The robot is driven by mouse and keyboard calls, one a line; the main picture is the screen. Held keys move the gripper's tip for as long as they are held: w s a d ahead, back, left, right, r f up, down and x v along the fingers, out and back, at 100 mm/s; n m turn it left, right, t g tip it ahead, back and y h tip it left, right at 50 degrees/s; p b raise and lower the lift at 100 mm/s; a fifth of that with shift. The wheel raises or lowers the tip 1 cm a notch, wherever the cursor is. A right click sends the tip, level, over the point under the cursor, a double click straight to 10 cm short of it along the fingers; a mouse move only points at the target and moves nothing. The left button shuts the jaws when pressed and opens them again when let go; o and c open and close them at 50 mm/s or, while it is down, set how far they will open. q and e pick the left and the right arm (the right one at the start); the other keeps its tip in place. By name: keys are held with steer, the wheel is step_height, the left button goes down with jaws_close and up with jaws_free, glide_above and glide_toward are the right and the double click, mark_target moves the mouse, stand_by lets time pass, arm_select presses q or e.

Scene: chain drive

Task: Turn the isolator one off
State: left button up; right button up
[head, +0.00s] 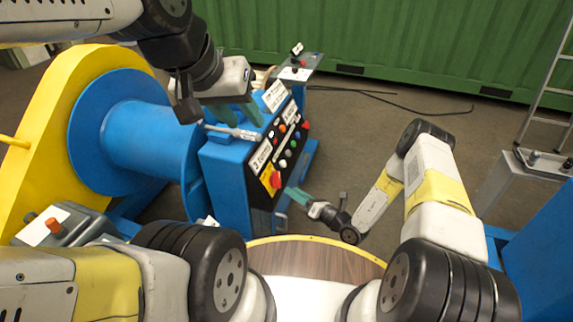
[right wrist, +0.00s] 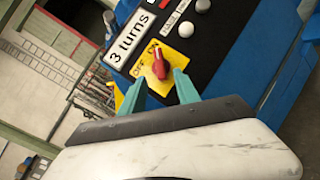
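The isolator is a red rotary knob (head: 276,180) on a yellow plate, low on the black front panel of the blue control box (head: 225,170). It also shows in the right wrist view (right wrist: 159,67), beside the OFF and ON labels; its raised grip seems to point toward ON. My right gripper (head: 298,196) is in front of the knob. In the right wrist view its teal fingertips (right wrist: 161,86) are open, one to each side of the knob's lower part; I cannot tell whether they touch it. My left gripper (head: 236,113) is above the box, its fingers apparently apart.
A "3 turns" label (right wrist: 130,38) and several buttons are near the knob. A grey-handled rod (head: 232,131) is at the box's top, below my left gripper. A blue reel (head: 140,130) with a yellow flange stands left. Open floor lies behind, right of the box.

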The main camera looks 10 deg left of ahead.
mark_target(280, 183)
steer(key=x, duration=0.7)
steer(key=shift+w+a+f, duration=0.1)
steer(key=shift+w+a, duration=0.15)
steer(key=shift+a, duration=0.05)
steer(key=shift+c, duration=0.2)
jaws_close()
